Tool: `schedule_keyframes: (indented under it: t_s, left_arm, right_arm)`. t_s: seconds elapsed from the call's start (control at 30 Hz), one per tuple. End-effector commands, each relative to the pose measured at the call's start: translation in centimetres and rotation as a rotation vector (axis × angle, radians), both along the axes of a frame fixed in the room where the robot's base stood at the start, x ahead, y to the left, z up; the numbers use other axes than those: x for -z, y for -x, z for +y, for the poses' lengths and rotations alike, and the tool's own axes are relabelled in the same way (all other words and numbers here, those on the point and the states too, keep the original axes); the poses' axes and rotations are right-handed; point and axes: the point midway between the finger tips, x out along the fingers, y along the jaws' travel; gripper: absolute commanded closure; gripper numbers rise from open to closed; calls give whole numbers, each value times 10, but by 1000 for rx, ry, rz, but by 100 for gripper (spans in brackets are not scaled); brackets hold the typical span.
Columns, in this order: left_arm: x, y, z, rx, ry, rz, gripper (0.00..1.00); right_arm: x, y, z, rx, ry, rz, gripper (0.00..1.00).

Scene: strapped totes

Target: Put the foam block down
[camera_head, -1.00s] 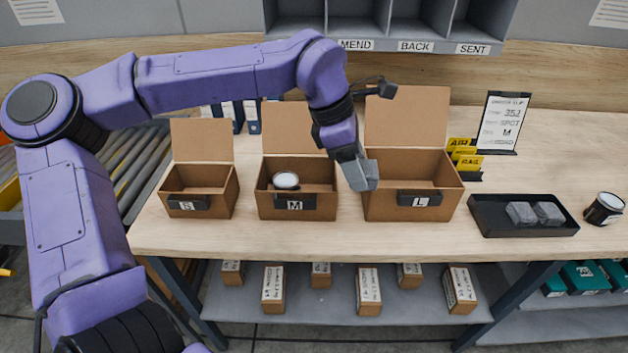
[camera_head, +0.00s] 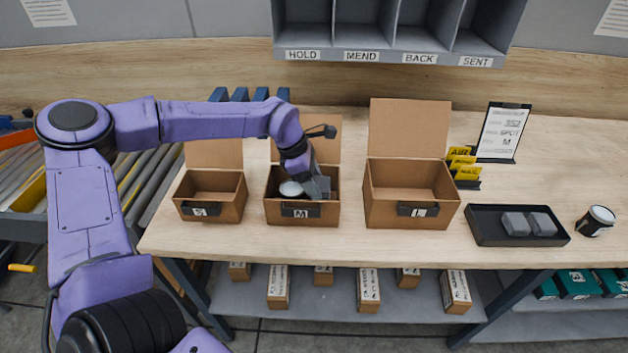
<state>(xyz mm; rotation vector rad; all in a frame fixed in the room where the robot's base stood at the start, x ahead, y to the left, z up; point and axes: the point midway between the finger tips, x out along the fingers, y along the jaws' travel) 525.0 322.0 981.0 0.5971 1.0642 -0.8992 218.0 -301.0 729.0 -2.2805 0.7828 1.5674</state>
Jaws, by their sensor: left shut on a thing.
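The middle open cardboard box, labelled M (camera_head: 272,212), stands on the bench. A round white-topped item (camera_head: 290,189) sits inside it. My left gripper (camera_head: 316,187) reaches down into the right part of the M box's opening, just right of that item. It is shut on a grey foam block (camera_head: 321,190), which is mostly hidden by the gripper and hard to tell from it. I cannot tell whether the block touches the box floor. My right gripper is not in view.
Open box S (camera_head: 226,206) stands left of M and larger open box L (camera_head: 384,219) stands right; both look empty. Yellow cards (camera_head: 461,165), a sign stand (camera_head: 501,133) and a dark cup (camera_head: 596,221) are further right. Grey cubbyholes (camera_head: 400,50) hang above the back.

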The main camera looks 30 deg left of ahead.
Motion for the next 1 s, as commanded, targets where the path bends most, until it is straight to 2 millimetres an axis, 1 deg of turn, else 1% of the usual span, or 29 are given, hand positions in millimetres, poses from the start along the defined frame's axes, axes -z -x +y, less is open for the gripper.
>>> schedule_keyframes:
  t_s: [0.03,0.1,0.3,0.7,0.8,0.83,0.87,0.9,1.0]
  left_arm:
    - [5,0,0,-1,0,2,65]
    - [9,0,0,-1,0,0,65]
    - [9,0,0,0,0,-1,65]
    - [22,0,0,0,0,-1,65]
    - [21,0,0,0,0,-1,65]
    - [21,0,0,0,0,-1,28]
    - [21,0,0,0,0,-1,18]
    - [21,0,0,0,0,-1,12]
    - [20,0,0,0,0,-1,12]
  right_arm:
    - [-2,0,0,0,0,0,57]
    - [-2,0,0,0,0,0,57]
    - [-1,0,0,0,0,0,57]
    - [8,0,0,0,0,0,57]
    - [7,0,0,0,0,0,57]
    - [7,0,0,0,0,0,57]
    - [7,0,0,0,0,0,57]
    - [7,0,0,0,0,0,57]
    - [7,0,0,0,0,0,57]
